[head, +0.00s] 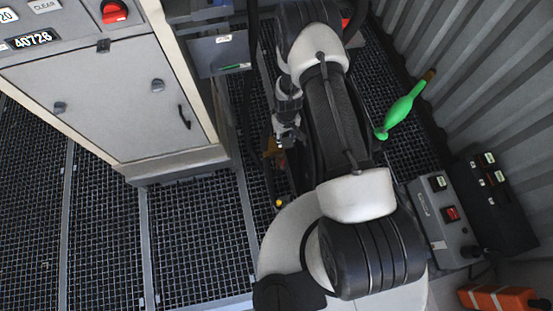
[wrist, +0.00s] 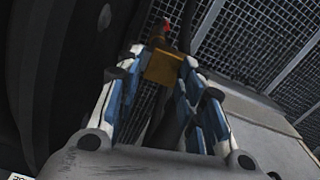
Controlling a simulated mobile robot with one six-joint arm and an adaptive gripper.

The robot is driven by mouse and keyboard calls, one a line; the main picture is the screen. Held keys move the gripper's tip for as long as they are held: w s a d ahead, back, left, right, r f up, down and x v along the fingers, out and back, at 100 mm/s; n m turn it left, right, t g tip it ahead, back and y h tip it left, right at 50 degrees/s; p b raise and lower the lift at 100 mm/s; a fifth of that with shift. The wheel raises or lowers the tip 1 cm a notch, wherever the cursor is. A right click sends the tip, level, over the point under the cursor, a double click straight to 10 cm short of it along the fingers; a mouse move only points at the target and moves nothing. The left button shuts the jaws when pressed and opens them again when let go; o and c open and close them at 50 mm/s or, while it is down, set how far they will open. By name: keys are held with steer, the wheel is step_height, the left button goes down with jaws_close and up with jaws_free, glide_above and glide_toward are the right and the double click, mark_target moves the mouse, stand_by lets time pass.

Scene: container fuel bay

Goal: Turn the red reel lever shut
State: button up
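My gripper (wrist: 163,62) points away from the wrist camera, its two blue-and-white fingers apart. A brass-coloured block (wrist: 164,67) shows between and just beyond the fingertips; I cannot tell whether they touch it. A small red piece (wrist: 167,27) stands beyond the block and may be part of the red reel lever; its full shape is not visible. In the head view my gripper (head: 284,137) hangs left of my arm, small and dark, above a brass-coloured part (head: 271,147). My arm hides much of the area there.
A grey cabinet (head: 120,100) with a red knob (head: 113,11) stands at left. A green nozzle-like object (head: 404,107) lies right of my arm near the corrugated wall (head: 485,60). A control box (head: 442,215) and an orange case (head: 495,298) are at lower right. Grating floor (head: 190,235) is clear at lower left.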

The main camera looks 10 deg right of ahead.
glide_above(283, 162)
step_height(283, 162, down, 4)
steer(key=f+b, duration=0.2)
steer(key=f, duration=0.3)
steer(key=f+b, duration=0.2)
steer(key=f, duration=0.4)
steer(key=f+b, duration=0.2)
steer(key=f, duration=0.4)
steer(key=shift+w+f, duration=0.15)
steer(key=shift+w, duration=0.15)
jaws_close()
